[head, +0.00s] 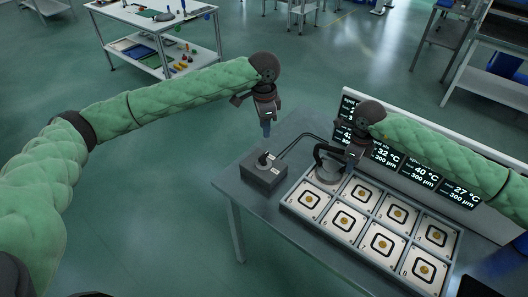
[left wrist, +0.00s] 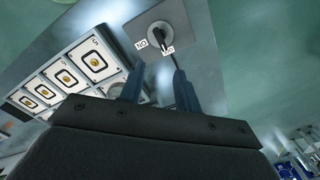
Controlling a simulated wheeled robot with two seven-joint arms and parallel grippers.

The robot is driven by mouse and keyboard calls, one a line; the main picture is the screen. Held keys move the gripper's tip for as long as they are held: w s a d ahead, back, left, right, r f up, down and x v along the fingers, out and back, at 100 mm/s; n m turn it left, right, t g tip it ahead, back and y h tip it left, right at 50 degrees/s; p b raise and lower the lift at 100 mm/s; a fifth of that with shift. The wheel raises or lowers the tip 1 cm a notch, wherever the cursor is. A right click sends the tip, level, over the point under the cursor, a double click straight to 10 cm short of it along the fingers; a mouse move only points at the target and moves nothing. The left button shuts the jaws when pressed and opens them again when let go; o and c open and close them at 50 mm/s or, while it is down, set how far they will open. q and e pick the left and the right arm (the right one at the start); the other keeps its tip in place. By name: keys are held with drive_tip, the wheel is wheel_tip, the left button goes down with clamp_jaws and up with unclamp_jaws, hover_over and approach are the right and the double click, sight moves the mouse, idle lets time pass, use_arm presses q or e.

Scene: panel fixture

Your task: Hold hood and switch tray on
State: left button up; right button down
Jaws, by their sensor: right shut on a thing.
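My right gripper (head: 344,172) is shut on the hood. The grey switch box (head: 268,181) stands on the table left of the tray, with a dark rotary knob on top. In the left wrist view the knob (left wrist: 157,36) has two small white labels beside it, and its end lies near the right-hand one. My left gripper (head: 267,131) is above and behind the box, its fingers (left wrist: 159,70) apart and empty.
A black display panel (head: 421,173) with temperature readings stands behind the tray. The tray has several numbered cells with square black frames and gold centres. A white trolley (head: 163,45) with small parts stands far back left. Space around my left gripper is clear.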

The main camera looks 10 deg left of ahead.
sight(264, 155)
use_arm(q)
wheel_tip(264, 155, down, 12)
drive_tip(key=n, duration=0.8)
drive_tip(key=shift+a, duration=0.15)
idle(0.4)
clamp_jaws()
